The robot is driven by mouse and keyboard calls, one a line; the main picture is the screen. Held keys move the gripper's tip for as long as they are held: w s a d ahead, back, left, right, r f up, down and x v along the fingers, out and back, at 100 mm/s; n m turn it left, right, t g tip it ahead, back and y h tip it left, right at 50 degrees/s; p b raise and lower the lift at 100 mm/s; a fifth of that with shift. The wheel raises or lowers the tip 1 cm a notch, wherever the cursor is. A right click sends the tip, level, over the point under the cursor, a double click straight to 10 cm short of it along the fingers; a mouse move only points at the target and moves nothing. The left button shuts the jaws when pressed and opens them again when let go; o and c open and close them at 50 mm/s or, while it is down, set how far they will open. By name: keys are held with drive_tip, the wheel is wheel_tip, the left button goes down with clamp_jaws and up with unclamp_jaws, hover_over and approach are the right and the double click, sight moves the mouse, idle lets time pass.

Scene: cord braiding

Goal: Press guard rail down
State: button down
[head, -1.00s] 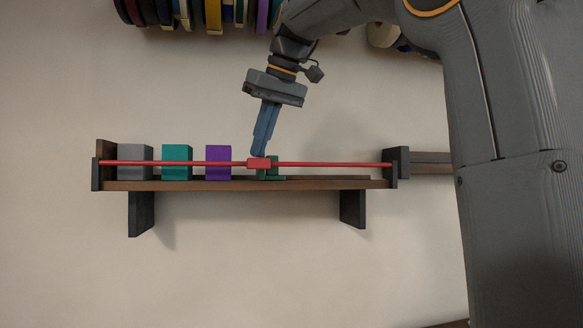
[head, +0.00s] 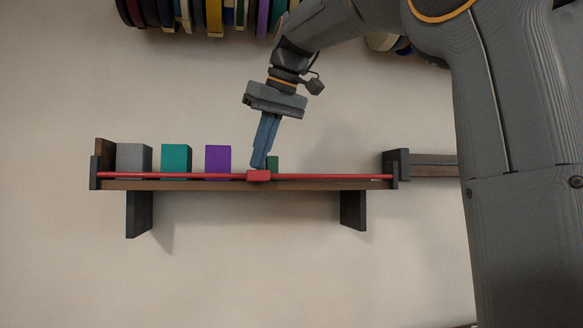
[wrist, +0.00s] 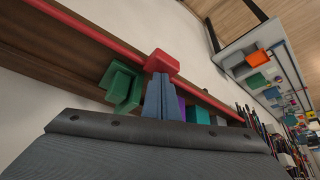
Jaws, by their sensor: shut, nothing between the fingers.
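The red guard rail (head: 325,177) runs along the front of the wooden wall shelf (head: 230,185), low, just above the shelf's front edge, between dark end posts. A red block-shaped tab (head: 258,175) sits at its middle. My gripper (head: 258,166) is shut and empty, pointing down, its blue fingertips at the top of the red tab and seemingly touching it. In the wrist view the shut fingers (wrist: 158,84) end at the red tab (wrist: 161,63) on the rail (wrist: 95,27).
On the shelf behind the rail stand a grey block (head: 133,159), a teal block (head: 176,160), a purple block (head: 218,161) and a green piece (head: 272,163). A dark bracket (head: 397,163) is at the right end. Coloured spools (head: 213,15) hang above.

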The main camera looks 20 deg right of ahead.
drive_tip(key=shift+f, duration=0.3)
drive_tip(key=shift+f+b, duration=0.35)
drive_tip(key=shift+b, duration=0.1)
drive_tip(key=shift+f, duration=0.25)
drive_tip(key=shift+r, duration=0.1)
wheel_tip(320, 180, up, 5)
drive_tip(key=p, duration=0.4)
drive_tip(key=shift+p, duration=0.35)
drive_tip(key=shift+r, duration=1.95)
